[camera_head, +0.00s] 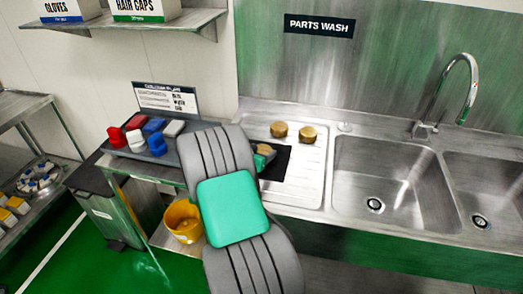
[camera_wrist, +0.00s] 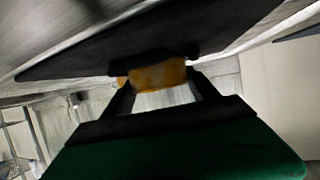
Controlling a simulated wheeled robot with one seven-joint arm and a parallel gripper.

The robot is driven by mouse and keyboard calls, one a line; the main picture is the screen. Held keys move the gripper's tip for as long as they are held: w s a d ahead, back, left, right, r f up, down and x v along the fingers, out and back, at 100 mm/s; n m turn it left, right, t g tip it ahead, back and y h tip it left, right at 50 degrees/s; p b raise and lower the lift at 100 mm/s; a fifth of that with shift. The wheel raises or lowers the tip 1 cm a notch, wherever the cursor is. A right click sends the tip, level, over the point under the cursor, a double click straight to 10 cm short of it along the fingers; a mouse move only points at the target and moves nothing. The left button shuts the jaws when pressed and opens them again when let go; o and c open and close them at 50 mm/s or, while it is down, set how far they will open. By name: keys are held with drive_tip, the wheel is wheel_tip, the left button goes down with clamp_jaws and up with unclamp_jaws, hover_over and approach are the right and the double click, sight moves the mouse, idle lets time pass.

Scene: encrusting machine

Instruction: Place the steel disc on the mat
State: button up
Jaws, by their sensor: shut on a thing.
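The black mat (camera_head: 281,167) lies on the ribbed drainboard left of the sink, partly hidden behind my arm. My gripper (camera_head: 265,150) is over the mat's left part, mostly hidden by my own arm. In the wrist view, my gripper (camera_wrist: 160,80) is shut on an amber-coloured piece (camera_wrist: 160,74), close against a dark flat sheet that looks like the mat (camera_wrist: 90,60). I cannot tell whether they touch. No clearly steel-coloured disc shows; I cannot tell whether the held piece is the steel disc.
Two brass-coloured round pieces (camera_head: 279,129) (camera_head: 308,133) stand on the drainboard (camera_head: 312,165) behind the mat. The sink basin (camera_head: 375,180) and tap (camera_head: 465,90) are to the right. Red, blue and white items (camera_head: 155,125) sit on a shelf at left, above a yellow bucket (camera_head: 183,220).

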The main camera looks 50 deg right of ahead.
drive_tip(key=shift+f+b, duration=0.25)
drive_tip(key=shift+b, duration=0.15)
drive_tip(key=shift+f, duration=0.1)
